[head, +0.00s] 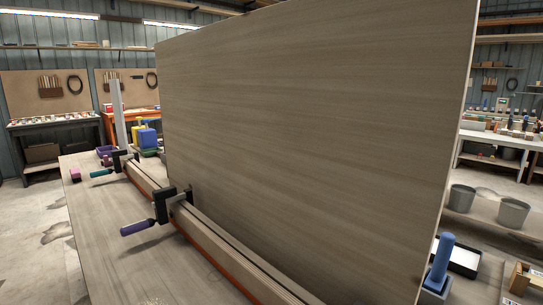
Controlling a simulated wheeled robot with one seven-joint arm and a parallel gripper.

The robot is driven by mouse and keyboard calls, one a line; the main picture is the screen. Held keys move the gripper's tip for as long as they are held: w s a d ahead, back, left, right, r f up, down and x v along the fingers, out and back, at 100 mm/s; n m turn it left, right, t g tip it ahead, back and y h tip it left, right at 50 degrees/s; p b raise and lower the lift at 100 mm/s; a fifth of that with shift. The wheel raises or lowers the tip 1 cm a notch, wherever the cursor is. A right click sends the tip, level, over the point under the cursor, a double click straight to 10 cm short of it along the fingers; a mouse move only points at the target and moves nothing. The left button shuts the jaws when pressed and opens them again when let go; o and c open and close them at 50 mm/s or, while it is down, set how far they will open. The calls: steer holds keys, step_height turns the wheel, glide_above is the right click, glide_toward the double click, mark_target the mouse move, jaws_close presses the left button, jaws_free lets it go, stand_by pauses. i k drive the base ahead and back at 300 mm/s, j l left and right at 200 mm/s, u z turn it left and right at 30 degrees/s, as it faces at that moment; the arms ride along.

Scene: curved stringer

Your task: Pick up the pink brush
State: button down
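A small pink thing (75,174) lies near the far left edge of the wooden workbench (115,250). It is too small in the head view to tell whether it is the pink brush, and no bristles can be made out. No other pink thing that looks like a brush shows. My gripper is not in view.
A large upright wooden panel (310,130) fills the middle and hides much behind it. A long curved wooden strip (215,245) with clamps (170,208) runs along the bench. A purple bin (105,152) and blue container (148,138) stand at the back. The bench's front left is clear.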

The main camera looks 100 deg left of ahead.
mark_target(76, 174)
steer(key=u, duration=3.95)
